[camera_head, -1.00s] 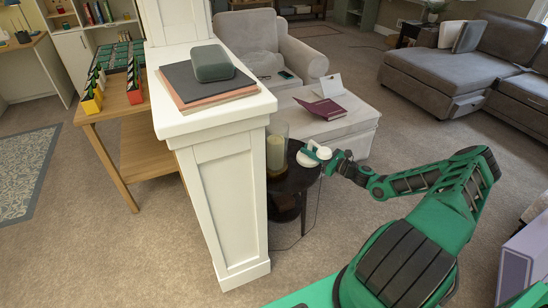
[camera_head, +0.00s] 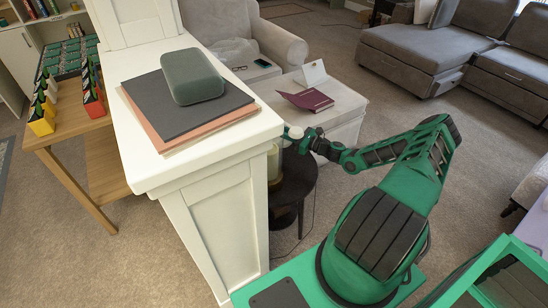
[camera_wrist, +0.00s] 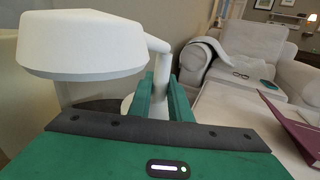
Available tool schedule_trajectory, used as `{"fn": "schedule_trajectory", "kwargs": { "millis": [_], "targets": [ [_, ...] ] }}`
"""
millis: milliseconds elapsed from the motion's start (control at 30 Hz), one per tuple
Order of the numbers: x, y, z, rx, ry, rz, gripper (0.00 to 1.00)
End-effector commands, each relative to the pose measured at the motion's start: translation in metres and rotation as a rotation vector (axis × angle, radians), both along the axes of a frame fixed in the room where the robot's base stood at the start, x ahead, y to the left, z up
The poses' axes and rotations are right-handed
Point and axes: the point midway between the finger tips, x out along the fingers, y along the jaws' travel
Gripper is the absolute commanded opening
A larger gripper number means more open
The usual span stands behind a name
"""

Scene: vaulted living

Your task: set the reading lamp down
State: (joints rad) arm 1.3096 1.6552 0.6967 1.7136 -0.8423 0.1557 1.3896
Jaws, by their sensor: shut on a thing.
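The white reading lamp (camera_wrist: 82,42) fills the upper left of the wrist view, with its broad rounded head to the left and a pale stem to the right. My green gripper (camera_wrist: 163,88) is shut on the stem. In the head view only a small white part of the lamp (camera_head: 295,132) shows at my gripper (camera_head: 304,140), beside the white half-wall. A small dark round table (camera_head: 300,185) stands below. The lamp's base is mostly hidden, and I cannot tell whether it touches the table.
A glass candle holder (camera_head: 274,165) on the round table is partly hidden by the white half-wall (camera_head: 215,215). A grey ottoman (camera_head: 345,108) with a maroon book (camera_head: 306,99) stands behind. Carpet is open to the right.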

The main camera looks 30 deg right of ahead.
Motion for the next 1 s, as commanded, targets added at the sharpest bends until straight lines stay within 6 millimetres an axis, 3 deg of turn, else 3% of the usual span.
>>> {"fn": "schedule_trajectory", "kwargs": {
  "millis": [300,533,767,1000],
  "targets": [
    [0.0,0.0,-0.046,0.001,-0.002,-0.001,0.0],
    [-0.001,-0.002,-0.06,0.001,-0.002,-0.003,0.0],
    [-0.001,-0.004,-0.086,0.001,-0.003,-0.006,0.0],
    [-0.001,-0.005,-0.088,0.001,-0.003,-0.006,0.0]
  ]
}}
